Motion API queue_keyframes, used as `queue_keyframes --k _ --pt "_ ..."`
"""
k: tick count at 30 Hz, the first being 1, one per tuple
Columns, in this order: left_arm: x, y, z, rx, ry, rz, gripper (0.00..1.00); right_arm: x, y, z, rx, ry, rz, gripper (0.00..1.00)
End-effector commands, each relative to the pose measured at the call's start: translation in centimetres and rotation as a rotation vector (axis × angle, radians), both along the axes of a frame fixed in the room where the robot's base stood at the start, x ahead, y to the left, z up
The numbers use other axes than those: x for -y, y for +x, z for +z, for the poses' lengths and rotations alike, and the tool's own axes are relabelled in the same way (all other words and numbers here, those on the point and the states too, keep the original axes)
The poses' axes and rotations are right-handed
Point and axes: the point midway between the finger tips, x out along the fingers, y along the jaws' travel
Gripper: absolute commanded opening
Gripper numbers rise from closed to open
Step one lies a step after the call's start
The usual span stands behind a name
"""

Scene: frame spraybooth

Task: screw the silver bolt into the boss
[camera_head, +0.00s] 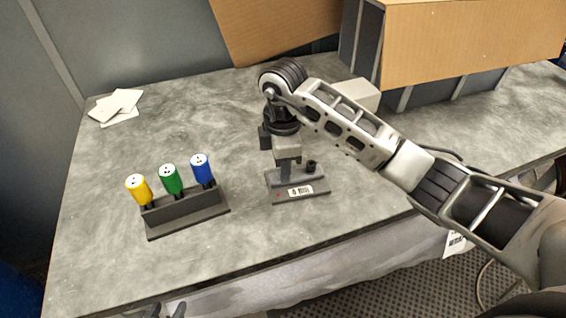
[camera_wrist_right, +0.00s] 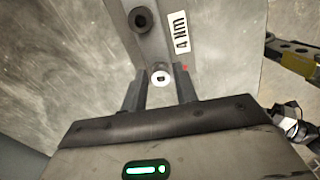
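The silver bolt (camera_wrist_right: 161,75) shows in the right wrist view, its socket head facing the camera. In the head view the right gripper (camera_head: 286,178) points down over a grey base plate (camera_head: 316,190), and the bolt is hidden there. The black round boss (camera_head: 311,165) stands on the plate just right of the gripper; it also shows in the wrist view (camera_wrist_right: 142,20) with a dark hole, apart from the bolt. My left gripper (camera_head: 167,309) is at the bottom edge, fingers apart and empty.
A dark rack (camera_head: 188,214) with yellow, green and blue capped tools stands to the left. White cards (camera_head: 117,105) lie at the back left. A cardboard box (camera_head: 470,45) is at the back right. The table between rack and plate is clear.

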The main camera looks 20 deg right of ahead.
Motion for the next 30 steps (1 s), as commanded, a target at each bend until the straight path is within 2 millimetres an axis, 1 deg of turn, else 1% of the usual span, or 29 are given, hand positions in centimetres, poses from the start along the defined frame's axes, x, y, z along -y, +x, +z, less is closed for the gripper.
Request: queue_keyframes --k 5,9,14,18,21,26,30 --pt "0.0 0.0 -0.3 0.000 0.000 0.000 0.36 0.1 0.1 -0.1 0.002 -0.001 0.158 0.29" --pt "0.0 0.0 -0.9 0.000 0.000 0.000 0.36 0.0 0.2 -0.1 0.001 -0.001 0.369 0.29" --pt "0.0 0.0 -1.2 0.000 0.000 0.000 0.36 0.0 0.2 -0.1 0.001 0.000 0.495 0.29" --pt "0.0 0.0 -2.0 0.000 0.000 0.000 0.36 0.0 0.3 -0.2 0.002 -0.002 0.696 0.29" --pt "0.0 0.0 -2.4 0.000 0.000 0.000 0.36 -0.1 0.3 -0.2 0.002 -0.001 0.814 0.29" --pt "0.0 0.0 -3.0 0.000 0.000 0.000 0.36 -0.1 0.3 -0.2 0.002 -0.001 0.939 0.29" --pt "0.0 0.0 -4.0 0.000 0.000 0.000 0.36 -0.1 0.4 -0.3 0.001 -0.002 1.146 0.29"
